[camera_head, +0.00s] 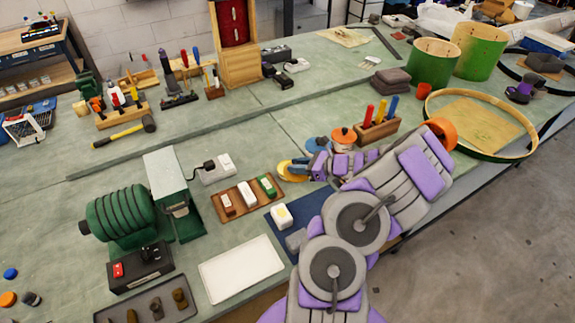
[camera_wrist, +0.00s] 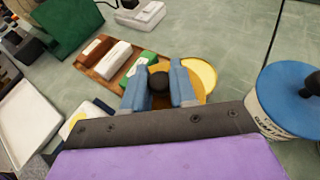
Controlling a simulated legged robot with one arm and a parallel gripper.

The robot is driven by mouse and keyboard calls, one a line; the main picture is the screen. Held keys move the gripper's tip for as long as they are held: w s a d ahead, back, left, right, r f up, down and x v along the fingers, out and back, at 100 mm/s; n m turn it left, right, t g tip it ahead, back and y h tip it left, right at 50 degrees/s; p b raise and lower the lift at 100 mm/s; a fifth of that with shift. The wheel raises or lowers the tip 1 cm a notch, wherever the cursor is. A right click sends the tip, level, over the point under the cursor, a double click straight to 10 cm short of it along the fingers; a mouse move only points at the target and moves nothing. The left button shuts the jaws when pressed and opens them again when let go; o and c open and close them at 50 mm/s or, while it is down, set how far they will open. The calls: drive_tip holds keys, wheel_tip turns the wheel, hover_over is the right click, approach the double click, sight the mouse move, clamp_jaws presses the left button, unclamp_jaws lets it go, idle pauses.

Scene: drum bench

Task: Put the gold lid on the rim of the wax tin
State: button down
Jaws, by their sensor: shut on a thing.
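My gripper (camera_wrist: 158,78) is shut on the black knob of the gold lid (camera_wrist: 161,102), its blue fingers on either side of the knob. The lid is mostly hidden by the fingers and the dark palm edge. Just beyond it, a pale yellow round top with a gold edge shows, seemingly the open wax tin (camera_wrist: 202,72). The lid overlaps its near side; I cannot tell whether lid and rim touch. In the head view my gripper (camera_head: 297,168) is low over the bench at a yellow round shape, and my arm hides part of that spot.
A tin with a blue lid (camera_wrist: 290,95) stands close at right in the wrist view. An orange-lidded tin (camera_head: 343,138) and a wooden block of coloured handles (camera_head: 377,128) stand behind my gripper. A wooden tray of small boxes (camera_head: 247,198) lies to the left.

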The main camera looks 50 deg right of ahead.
drive_tip(key=w+d, duration=0.2)
drive_tip(key=w, duration=0.1)
drive_tip(key=w+d+f+b, duration=0.1)
drive_tip(key=w, duration=0.1)
drive_tip(key=shift+w+f, duration=0.1)
drive_tip(key=shift+w, duration=0.15)
drive_tip(key=shift+w+a, duration=0.15)
drive_tip(key=shift+w, duration=0.35)
drive_tip(key=f, duration=0.1)
drive_tip(key=f+b, duration=0.2)
drive_tip(key=shift+a+f, duration=0.15)
drive_tip(key=shift+a, duration=0.15)
drive_tip(key=shift+d, duration=0.3)
drive_tip(key=c, duration=1.2)
unclamp_jaws()
drive_tip(key=o, duration=0.3)
drive_tip(key=shift+a, duration=0.2)
